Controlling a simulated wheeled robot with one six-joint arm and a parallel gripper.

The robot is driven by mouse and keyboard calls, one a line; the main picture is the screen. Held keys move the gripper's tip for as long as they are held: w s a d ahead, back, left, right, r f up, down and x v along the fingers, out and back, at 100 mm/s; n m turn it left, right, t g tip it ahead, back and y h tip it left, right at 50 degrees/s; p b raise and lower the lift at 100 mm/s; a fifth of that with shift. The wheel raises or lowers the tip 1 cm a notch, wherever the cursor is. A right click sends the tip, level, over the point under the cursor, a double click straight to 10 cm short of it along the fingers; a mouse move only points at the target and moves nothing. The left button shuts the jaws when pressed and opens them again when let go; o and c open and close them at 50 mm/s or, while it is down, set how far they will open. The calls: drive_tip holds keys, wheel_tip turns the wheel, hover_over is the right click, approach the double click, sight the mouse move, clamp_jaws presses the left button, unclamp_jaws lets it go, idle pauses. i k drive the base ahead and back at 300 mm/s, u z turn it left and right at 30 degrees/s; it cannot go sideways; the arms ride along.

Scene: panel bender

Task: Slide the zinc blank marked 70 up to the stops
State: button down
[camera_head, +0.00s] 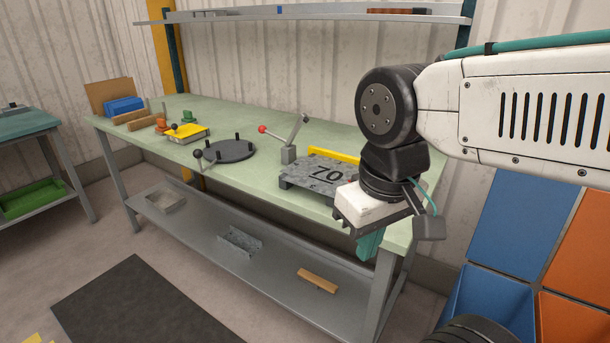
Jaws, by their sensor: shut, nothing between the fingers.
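The zinc blank marked 70 (322,173) is a mottled grey plate with dark digits. It lies flat on a low dark bender bed at the right part of the green bench. A yellow bar (334,155) runs along the far side of the bed. Whether the blank touches any stops I cannot tell. My gripper (369,246) points down at the bench's front right edge, to the right of and nearer than the blank. Its teal fingers are shut and empty, apart from the blank. My gripper body hides the bed's right end.
A lever with a red knob (262,129) stands left of the bed. A round dark plate (229,151) and a yellow-topped item (187,132) sit farther left on the bench (262,180). Blue and orange bins (490,296) stand at the right. A shelf (320,18) hangs above.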

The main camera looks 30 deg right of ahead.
sight(333, 177)
drive_tip(key=u, duration=0.15)
drive_tip(key=k, duration=0.3)
drive_tip(key=u, duration=0.85)
drive_tip(key=i, duration=0.6)
drive_tip(key=z, duration=0.9)
drive_tip(key=i, duration=0.45)
drive_tip(key=z, duration=0.45)
